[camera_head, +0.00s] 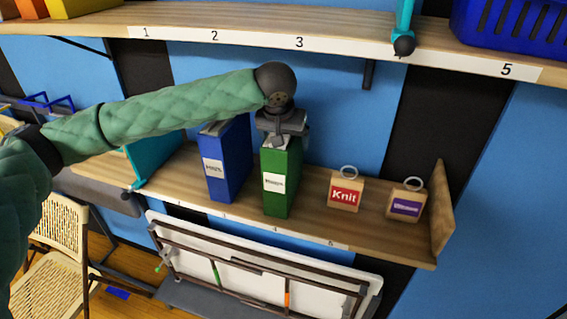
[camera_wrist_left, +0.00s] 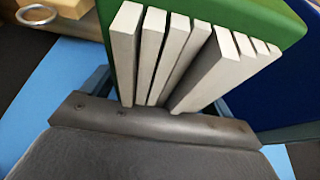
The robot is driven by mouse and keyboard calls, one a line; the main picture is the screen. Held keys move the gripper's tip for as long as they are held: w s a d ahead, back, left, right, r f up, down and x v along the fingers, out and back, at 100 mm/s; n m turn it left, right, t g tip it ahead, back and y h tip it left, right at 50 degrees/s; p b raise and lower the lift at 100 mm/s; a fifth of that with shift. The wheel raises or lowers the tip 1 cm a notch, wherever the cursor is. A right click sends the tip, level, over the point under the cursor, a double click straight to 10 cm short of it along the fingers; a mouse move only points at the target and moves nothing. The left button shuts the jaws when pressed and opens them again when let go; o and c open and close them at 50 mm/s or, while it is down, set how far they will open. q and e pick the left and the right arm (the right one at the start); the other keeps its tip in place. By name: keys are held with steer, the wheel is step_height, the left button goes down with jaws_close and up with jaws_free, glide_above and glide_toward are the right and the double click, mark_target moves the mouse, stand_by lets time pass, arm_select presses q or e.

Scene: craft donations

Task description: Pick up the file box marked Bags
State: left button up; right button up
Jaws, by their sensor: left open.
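A green file box (camera_head: 281,200) stands upright on the lower shelf, with a white label on its front. A blue file box (camera_head: 231,160) stands to its left, also with a white label. Both labels are too small to read surely, so I cannot tell which says Bags. My left gripper (camera_head: 281,138) points down at the top of the green box and is open. My right gripper is not in view.
Right of the green box stand a wooden block tag reading Knit (camera_head: 345,192) and one with a purple label (camera_head: 406,203). A teal divider (camera_head: 152,150) is at the left. The numbered upper shelf (camera_head: 240,27) hangs above, with a blue basket (camera_head: 510,35).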

arm_select(q)
steer(key=shift+d, duration=0.2)
steer(key=shift+a+f, duration=0.1)
steer(key=shift+f, duration=0.15)
stand_by(0.5)
jaws_close()
steer(key=shift+w, duration=0.1)
stand_by(0.4)
